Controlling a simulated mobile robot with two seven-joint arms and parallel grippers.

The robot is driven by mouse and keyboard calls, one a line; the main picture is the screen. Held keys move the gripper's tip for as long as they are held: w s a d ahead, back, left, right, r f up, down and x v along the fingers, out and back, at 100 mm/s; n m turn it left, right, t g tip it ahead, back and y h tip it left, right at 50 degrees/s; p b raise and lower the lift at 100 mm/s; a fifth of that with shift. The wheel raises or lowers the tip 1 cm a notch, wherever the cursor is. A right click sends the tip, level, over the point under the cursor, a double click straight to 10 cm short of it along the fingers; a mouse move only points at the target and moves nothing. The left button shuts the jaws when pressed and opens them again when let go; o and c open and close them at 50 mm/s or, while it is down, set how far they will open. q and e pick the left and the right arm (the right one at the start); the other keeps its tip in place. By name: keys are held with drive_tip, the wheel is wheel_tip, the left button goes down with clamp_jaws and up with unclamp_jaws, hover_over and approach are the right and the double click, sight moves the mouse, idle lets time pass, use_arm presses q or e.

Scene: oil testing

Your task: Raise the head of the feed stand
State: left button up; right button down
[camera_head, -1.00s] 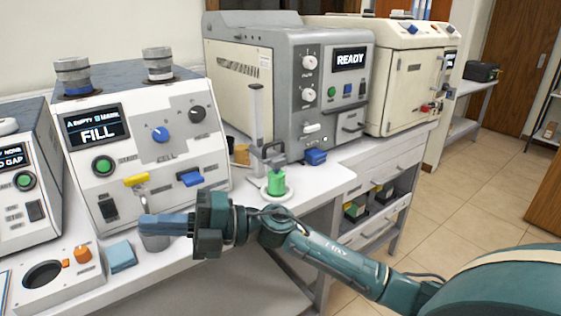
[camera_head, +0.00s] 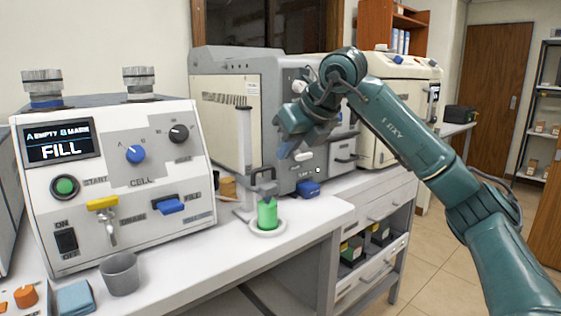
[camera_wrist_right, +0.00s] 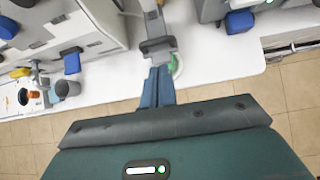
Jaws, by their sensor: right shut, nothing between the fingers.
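The feed stand has a tall grey column (camera_head: 244,150) and a dark grey head (camera_head: 263,181) partway down it. The head sits low, right above a green container (camera_head: 267,214) on a round white base. My right gripper (camera_head: 288,151) is above and to the right of the head, pointing down, with its blue fingers shut and empty. In the right wrist view the shut fingertips (camera_wrist_right: 158,72) appear just below the grey stand head (camera_wrist_right: 157,46) in the picture; I cannot tell whether they touch. The green container is mostly hidden there. My left gripper is not in view.
The filling machine (camera_head: 120,180) stands left of the stand, with a grey cup (camera_head: 120,273) in front. The bench front (camera_head: 215,270) has free room.

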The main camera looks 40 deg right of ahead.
sight(263, 182)
drive_tip(key=x, duration=0.8)
drive_tip(key=shift+w+a+f+b, duration=0.15)
drive_tip(key=shift+f+b, duration=0.05)
drive_tip(key=shift+b, duration=0.15)
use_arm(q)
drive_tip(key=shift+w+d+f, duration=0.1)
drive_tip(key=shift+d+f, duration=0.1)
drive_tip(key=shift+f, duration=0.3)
